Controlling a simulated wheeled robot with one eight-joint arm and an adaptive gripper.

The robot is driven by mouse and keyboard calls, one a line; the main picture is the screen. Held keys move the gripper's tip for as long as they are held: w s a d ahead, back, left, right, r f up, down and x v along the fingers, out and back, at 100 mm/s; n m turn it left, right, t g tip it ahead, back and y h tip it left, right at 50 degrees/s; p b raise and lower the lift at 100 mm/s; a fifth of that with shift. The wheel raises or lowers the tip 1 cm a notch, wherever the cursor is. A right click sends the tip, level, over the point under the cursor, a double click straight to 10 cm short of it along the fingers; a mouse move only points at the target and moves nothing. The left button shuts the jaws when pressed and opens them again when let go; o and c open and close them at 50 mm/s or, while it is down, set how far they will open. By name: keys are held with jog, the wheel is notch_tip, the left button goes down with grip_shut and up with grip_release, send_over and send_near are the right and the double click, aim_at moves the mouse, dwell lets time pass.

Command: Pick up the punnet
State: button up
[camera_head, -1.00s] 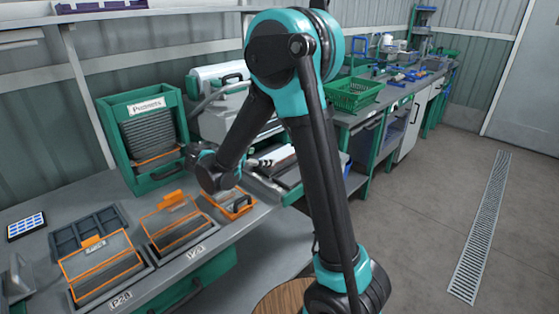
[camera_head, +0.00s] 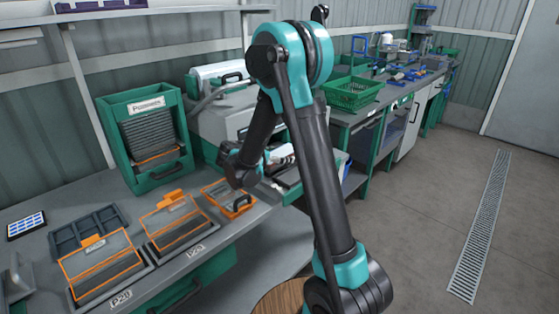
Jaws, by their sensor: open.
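A green dispenser (camera_head: 112,125) labelled "Punnets" stands against the back wall and holds a stack of dark trays (camera_head: 150,130) that look like punnets. An orange-edged piece (camera_head: 157,156) shows at the foot of the stack. A small orange-rimmed container (camera_head: 217,190) with a dark bar lies on the bench to the right; I cannot tell if it is a punnet. I see nothing held.
A white-topped machine (camera_head: 222,76) stands at the back. A green crate (camera_head: 352,93) rests on the far bench. Floor at right is clear.

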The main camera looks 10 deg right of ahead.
jog(key=c, duration=1.2)
jog(key=shift+r, duration=0.15)
